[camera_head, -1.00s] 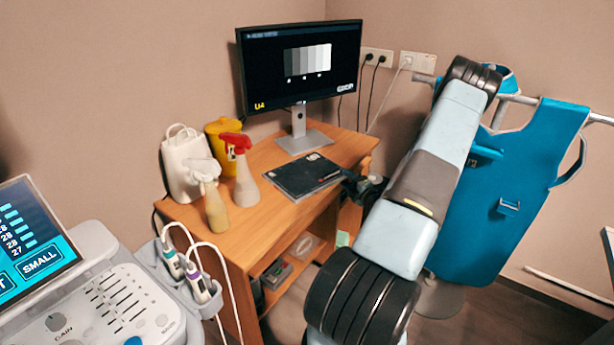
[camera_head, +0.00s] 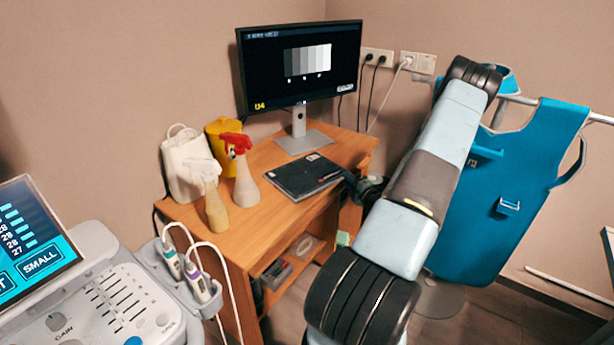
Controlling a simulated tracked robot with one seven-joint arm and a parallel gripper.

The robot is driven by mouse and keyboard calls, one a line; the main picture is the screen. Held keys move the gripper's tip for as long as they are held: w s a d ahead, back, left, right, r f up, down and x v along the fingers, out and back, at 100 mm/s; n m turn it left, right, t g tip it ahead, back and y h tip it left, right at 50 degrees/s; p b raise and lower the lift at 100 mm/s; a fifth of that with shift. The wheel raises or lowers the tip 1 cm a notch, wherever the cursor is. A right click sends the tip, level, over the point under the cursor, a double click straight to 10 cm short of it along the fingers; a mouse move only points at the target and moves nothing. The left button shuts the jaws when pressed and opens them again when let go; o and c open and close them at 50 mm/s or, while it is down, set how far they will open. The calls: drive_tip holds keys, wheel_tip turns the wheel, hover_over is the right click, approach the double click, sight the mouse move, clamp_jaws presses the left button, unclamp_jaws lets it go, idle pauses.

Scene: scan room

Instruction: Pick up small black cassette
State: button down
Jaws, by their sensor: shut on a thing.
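The small black cassette (camera_head: 294,179) is a thin, flat, dark panel with a small pale mark near its top edge. It lies on the wooden desk (camera_head: 262,212), in front of the monitor stand. My gripper (camera_head: 346,181) is at the cassette's right edge, by the right side of the desk. It is shut on that edge. The fingertips are dark and small, and my arm hides part of the gripper, so the exact grip is hard to see. The cassette looks flat on the desk; I cannot tell any lift.
A monitor (camera_head: 300,65) stands behind the cassette. A red-topped spray bottle (camera_head: 243,175), a pale spray bottle (camera_head: 214,203), a white container (camera_head: 185,165) and a yellow bin (camera_head: 222,135) crowd the desk's left. A blue apron (camera_head: 520,190) hangs at right. An ultrasound console (camera_head: 110,310) stands front left.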

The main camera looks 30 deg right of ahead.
idle(0.3)
wheel_tip(320, 180, up, 18)
idle(0.8)
drive_tip(key=shift+r, duration=0.1)
wheel_tip(320, 180, up, 9)
idle(1.5)
idle(0.5)
